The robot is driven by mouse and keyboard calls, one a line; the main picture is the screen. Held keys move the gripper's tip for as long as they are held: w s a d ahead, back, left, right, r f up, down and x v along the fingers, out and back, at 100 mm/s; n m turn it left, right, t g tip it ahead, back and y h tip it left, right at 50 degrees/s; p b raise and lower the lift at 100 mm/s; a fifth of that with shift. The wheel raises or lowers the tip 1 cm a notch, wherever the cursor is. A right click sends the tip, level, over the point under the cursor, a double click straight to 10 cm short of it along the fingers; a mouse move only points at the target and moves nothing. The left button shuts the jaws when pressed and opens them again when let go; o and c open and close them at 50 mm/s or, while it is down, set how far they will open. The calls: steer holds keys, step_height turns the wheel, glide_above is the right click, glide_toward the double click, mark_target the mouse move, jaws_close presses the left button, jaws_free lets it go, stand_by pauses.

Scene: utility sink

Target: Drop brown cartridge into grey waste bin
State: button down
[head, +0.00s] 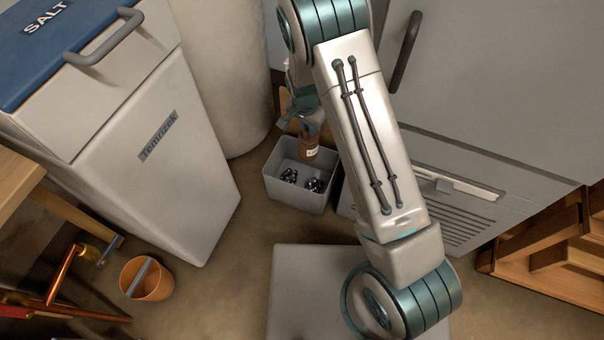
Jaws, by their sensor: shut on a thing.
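The brown cartridge (308,146) with a pale label is at the end of my arm, in the middle of the head view. My gripper (309,128) is shut on its upper part, and the cartridge hangs roughly upright. The grey waste bin (292,197) stands on the floor below. The cartridge shows over the bin's opening toward its back right; how far its lower end is from the bin's inside I cannot tell. Several dark, shiny pieces lie in the bin. My arm hides part of the bin's right surroundings and some of the gripper.
A white salt cabinet (160,190) with a blue lid stands at the left, a pale cylinder (225,75) behind the bin. A grey cabinet (480,90) is at the right. A small orange bucket (150,284) and wooden crates (560,250) stand on the floor.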

mark_target(307, 139)
steer(key=shift+s+a+f+b, duration=0.1)
steer(key=shift+a+f+b, duration=0.05)
steer(key=shift+f+b, duration=1.1)
steer(key=shift+s+a+f+b, duration=0.1)
steer(key=shift+f+b, duration=0.6)
steer(key=shift+f, duration=0.9)
steer(key=c, duration=1.3)
jaws_free()
steer(key=shift+c, duration=0.2)
steer(key=shift+r, duration=0.1)
step_height(307, 139, up, 14)
steer(key=s+a+p, duration=0.1)
steer(key=p, duration=0.4)
steer(key=shift+s+f, duration=0.25)
steer(key=shift+s, duration=0.05)
